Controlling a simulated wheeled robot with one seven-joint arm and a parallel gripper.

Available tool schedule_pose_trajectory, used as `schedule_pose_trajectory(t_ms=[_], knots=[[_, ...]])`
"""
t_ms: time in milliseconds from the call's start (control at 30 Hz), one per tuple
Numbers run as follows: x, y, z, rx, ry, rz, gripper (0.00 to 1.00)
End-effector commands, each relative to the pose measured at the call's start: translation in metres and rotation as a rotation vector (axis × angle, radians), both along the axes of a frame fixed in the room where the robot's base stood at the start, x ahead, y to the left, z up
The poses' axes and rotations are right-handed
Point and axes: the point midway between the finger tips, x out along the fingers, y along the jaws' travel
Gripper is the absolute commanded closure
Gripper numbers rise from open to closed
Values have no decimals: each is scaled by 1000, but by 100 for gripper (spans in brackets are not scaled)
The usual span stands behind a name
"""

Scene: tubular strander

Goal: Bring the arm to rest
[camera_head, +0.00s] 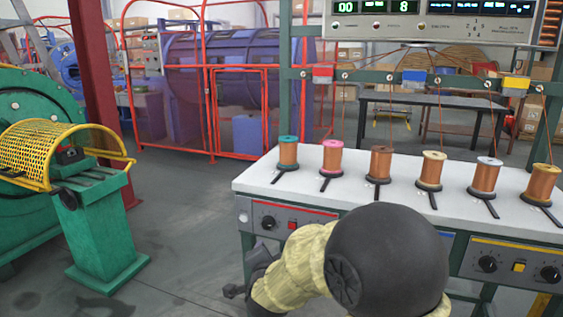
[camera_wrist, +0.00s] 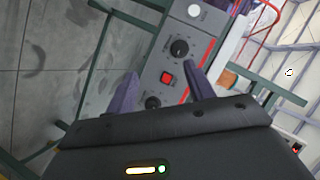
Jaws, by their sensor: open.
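My gripper (camera_wrist: 160,70) is open and empty in the wrist view, its two dark fingers apart. I cannot tell how far the fingers are from the panel. In the head view my arm, with a large black joint, bends in front of the bench, and my gripper (camera_head: 245,285) shows partly at its lower left, below the left panel (camera_head: 290,222). The rest of the arm is cut off by the frame.
A white-topped bench (camera_head: 255,180) holds a row of copper spools (camera_head: 381,163), with wires rising from several of them. A right panel (camera_head: 513,264) has black knobs and a yellow button. A green machine (camera_head: 100,235) with a yellow guard stands left. Grey floor (camera_head: 185,240) between is clear.

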Motion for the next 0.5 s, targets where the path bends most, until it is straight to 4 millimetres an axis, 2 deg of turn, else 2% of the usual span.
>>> schedule_pose_trajectory(t_ms=[33,167,267,500], knots=[[-7,-15,7,-60,49,42,47],[-33,-48,1,-229,202,178,47],[-63,-76,-5,-354,330,285,47],[-147,-140,-15,-586,623,525,47]])
